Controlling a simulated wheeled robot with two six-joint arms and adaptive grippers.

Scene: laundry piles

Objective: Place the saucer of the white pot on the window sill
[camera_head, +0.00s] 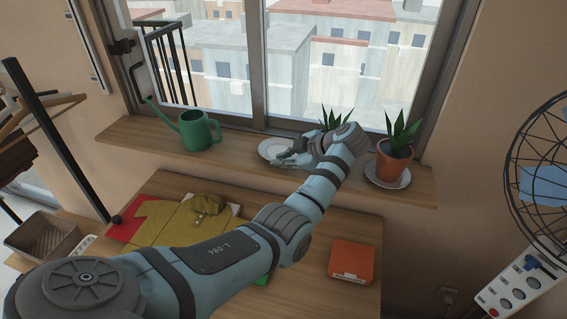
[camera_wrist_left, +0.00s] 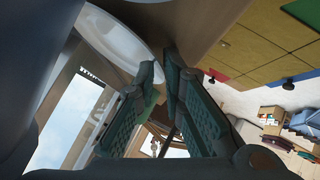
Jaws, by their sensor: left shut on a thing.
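The white saucer (camera_head: 271,147) is at the window sill (camera_head: 236,163), left of the middle plant. My left gripper (camera_head: 287,159) is shut on its right-hand edge. In the left wrist view the saucer (camera_wrist_left: 118,36) is a pale curved rim at the tips of the gripper (camera_wrist_left: 161,77). I cannot tell whether the saucer rests on the sill or hangs just above it. Green spiky leaves (camera_head: 336,117) rise behind my left wrist. The pot under them is hidden by my arm. My right gripper is not in view.
A green watering can (camera_head: 197,131) stands left on the sill. A terracotta pot (camera_head: 394,163) on its own saucer (camera_head: 373,181) stands close at the right. Below are a table with a folded mustard garment (camera_head: 176,222) and an orange box (camera_head: 351,261). A fan (camera_head: 545,160) is far right.

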